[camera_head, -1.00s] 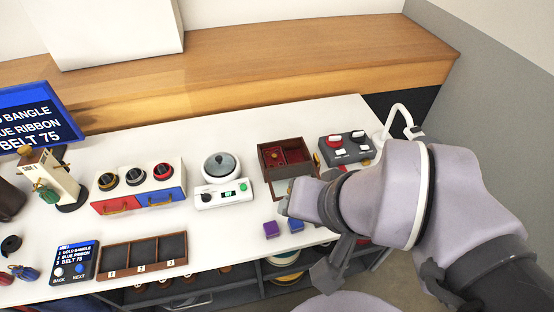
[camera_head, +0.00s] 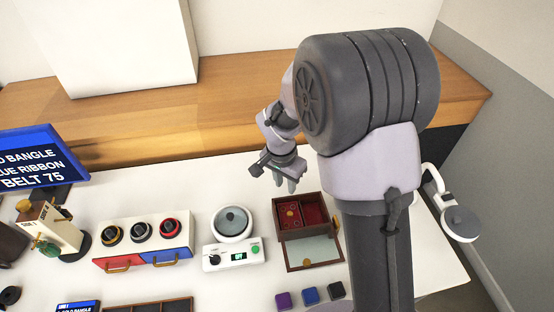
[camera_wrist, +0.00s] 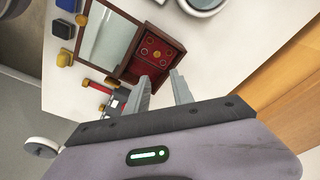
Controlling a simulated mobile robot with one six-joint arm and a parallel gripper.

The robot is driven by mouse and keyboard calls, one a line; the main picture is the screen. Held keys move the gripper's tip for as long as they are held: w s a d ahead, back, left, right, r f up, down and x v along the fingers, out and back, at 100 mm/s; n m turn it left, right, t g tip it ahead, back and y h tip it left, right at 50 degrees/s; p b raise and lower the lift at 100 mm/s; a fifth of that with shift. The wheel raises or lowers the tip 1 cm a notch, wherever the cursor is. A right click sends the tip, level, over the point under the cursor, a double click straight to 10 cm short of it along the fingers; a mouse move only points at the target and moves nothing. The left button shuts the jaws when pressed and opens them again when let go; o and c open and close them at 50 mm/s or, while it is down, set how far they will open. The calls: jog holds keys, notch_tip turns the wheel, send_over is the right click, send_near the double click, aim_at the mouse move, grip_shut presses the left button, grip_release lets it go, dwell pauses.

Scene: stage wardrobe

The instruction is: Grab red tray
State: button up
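The red tray (camera_head: 315,213) appears as a red compartmented insert inside a brown wooden box (camera_head: 281,222). Small gold pieces show on the left part of the red insert. In the wrist view the red tray (camera_wrist: 157,47) lies just beyond my fingertips, with several small round marks on it. My gripper (camera_head: 285,187) is above the table, behind and slightly left of the box. In the wrist view my gripper (camera_wrist: 160,74) has its two fingers apart with nothing between them. It does not touch the tray.
A glass-panelled lid (camera_head: 314,252) lies open in front of the box. A white scale-like device (camera_head: 233,255) stands to its left, and small purple, blue and dark cubes (camera_head: 310,295) lie in front. A wooden ledge (camera_head: 140,130) runs behind the table. My arm hides the area right of the box.

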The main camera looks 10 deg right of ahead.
jog(key=b, duration=0.4)
send_over(290, 213)
jog(key=a, duration=0.1)
jog(key=f, duration=1.2)
jog(key=shift+s+f, duration=0.25)
jog(key=shift+s, duration=0.05)
jog(key=f, duration=0.1)
jog(key=f+b, duration=0.1)
jog(key=f, duration=0.3)
jog(key=shift+w+d+f+b, duration=0.2)
jog(key=shift+d+f+b, duration=0.05)
jog(key=shift+d+b, duration=0.15)
jog(key=shift+r, duration=0.1)
grip_shut()
